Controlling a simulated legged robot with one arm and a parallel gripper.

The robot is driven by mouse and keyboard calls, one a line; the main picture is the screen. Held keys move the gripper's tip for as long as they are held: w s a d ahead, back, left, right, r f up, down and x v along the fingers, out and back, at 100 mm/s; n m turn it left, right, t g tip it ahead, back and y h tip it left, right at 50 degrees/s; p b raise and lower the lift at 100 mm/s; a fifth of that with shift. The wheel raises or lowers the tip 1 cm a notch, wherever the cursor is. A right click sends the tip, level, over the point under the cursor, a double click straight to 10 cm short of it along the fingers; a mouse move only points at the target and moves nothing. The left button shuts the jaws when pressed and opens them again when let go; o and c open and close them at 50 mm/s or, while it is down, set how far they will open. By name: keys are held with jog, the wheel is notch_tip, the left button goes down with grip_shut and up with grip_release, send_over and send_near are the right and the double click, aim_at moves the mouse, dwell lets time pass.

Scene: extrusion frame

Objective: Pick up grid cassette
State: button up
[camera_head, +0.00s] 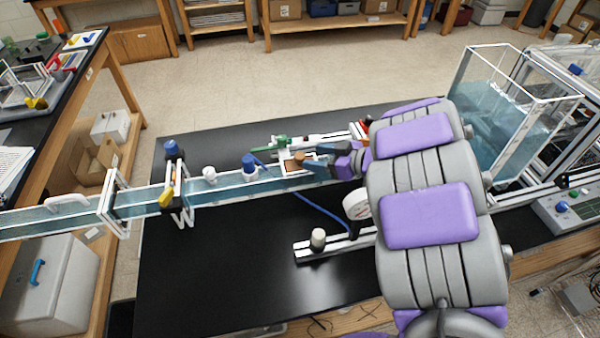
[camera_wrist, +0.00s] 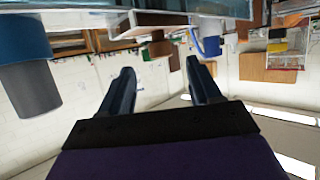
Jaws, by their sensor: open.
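What looks like the grid cassette is a small white-edged piece with a brown middle (camera_head: 291,166) and a round brown knob (camera_head: 299,158), set across the water channel. Its brown knob also shows in the wrist view (camera_wrist: 159,45), hanging in an upside-down picture below a brown, pale-edged part (camera_wrist: 152,18). My gripper (camera_head: 309,164) is at the right of the knob in the head view. In the wrist view my gripper (camera_wrist: 160,68) has its two dark blue fingers spread, with the knob lined up between and beyond their tips. Nothing is between the fingers. Contact cannot be told.
The clear channel (camera_head: 235,190) runs left across the black table (camera_head: 220,270). A blue-capped fitting (camera_head: 249,166), a white knob (camera_head: 209,174) and a clamp frame (camera_head: 176,185) stand along it. A water tank (camera_head: 500,120) stands right.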

aim_at(302, 156)
jog(key=b+x, duration=0.1)
jog(key=x, duration=0.4)
jog(key=shift+w+a+f, duration=0.1)
jog(key=shift+a+f, duration=0.15)
jog(key=shift+a, duration=0.05)
jog(key=shift+w+a, duration=0.2)
jog(key=shift+a, duration=0.2)
jog(key=shift+c, duration=0.4)
grip_shut()
